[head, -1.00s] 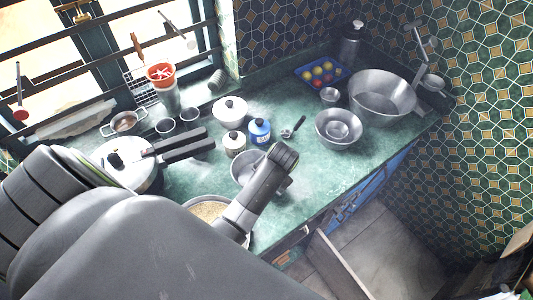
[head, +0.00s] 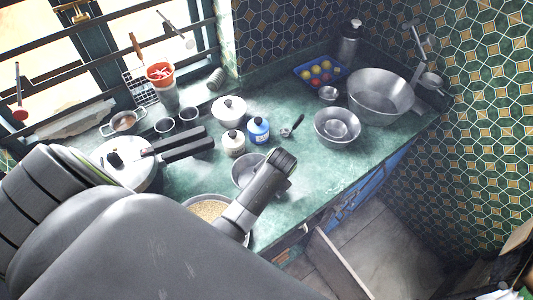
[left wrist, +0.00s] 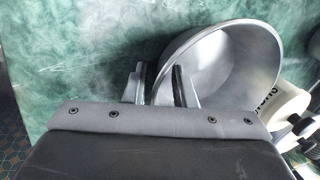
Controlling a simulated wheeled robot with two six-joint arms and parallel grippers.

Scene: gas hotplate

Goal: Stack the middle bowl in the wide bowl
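The middle bowl (head: 243,172), a plain metal bowl, stands on the green counter, partly hidden behind my left gripper (head: 284,180). In the left wrist view the bowl (left wrist: 235,60) opens towards the camera. My left gripper (left wrist: 163,86) has one finger inside the bowl and one outside, with the rim between them. A gap shows between the fingers, so it looks open. A wide, shallow metal bowl (head: 323,138), which I take as the wide bowl, stands further right, with a smaller round form in its middle. My right gripper is not in view.
A blue canister (head: 258,131) and a white jar (head: 233,145) are close behind the middle bowl. A pan of grain (head: 208,210) is in front.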

